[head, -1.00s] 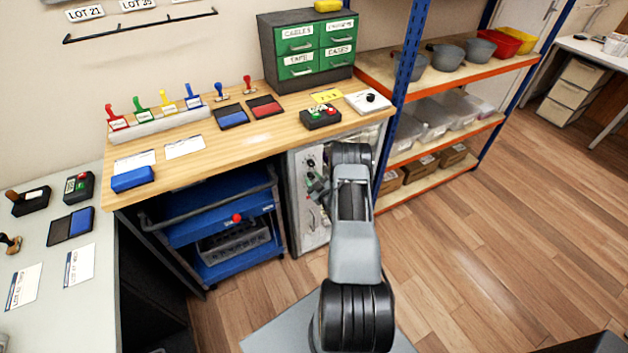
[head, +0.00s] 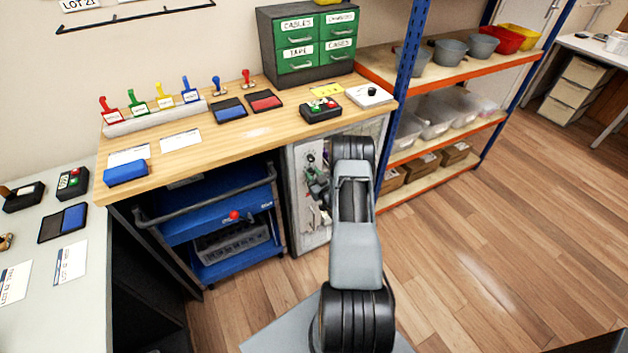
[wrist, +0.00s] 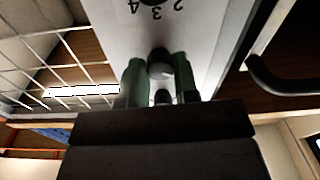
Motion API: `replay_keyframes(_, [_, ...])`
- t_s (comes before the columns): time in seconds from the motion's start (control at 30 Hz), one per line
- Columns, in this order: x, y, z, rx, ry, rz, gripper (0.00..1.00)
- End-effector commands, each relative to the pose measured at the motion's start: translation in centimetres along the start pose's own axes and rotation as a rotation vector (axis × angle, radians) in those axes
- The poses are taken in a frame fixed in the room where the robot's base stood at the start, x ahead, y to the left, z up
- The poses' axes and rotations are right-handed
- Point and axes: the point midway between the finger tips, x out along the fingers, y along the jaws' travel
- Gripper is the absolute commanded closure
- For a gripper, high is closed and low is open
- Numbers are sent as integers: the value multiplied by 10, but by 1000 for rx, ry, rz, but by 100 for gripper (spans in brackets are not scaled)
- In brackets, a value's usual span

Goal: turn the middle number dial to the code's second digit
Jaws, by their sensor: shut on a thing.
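The pale cabinet door (head: 298,220) under the wooden bench carries several dark dials in a column. My gripper (wrist: 158,72) has green fingers on either side of a dark round dial (wrist: 160,64) and is shut on it. It looks like the middle dial. The head view also shows my gripper (head: 316,181) at the door, partly hidden by my arm. Another dial (wrist: 155,3) is cut off at the top of the wrist view, with the digits 2, 3 and 4 beside it. The digits around the held dial are hidden.
A blue cart (head: 215,222) stands under the bench (head: 258,140), left of the cabinet. An orange-edged shelf rack (head: 440,165) stands to the right. In the wrist view, a wire basket (wrist: 58,60) and a dark handle bar (wrist: 285,82) flank the door.

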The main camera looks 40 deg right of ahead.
Motion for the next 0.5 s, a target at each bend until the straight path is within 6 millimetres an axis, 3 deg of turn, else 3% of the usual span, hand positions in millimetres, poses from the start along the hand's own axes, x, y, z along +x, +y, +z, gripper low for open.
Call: replay_keyframes(0.5, [0, -1, 4, 490, 12, 6, 96])
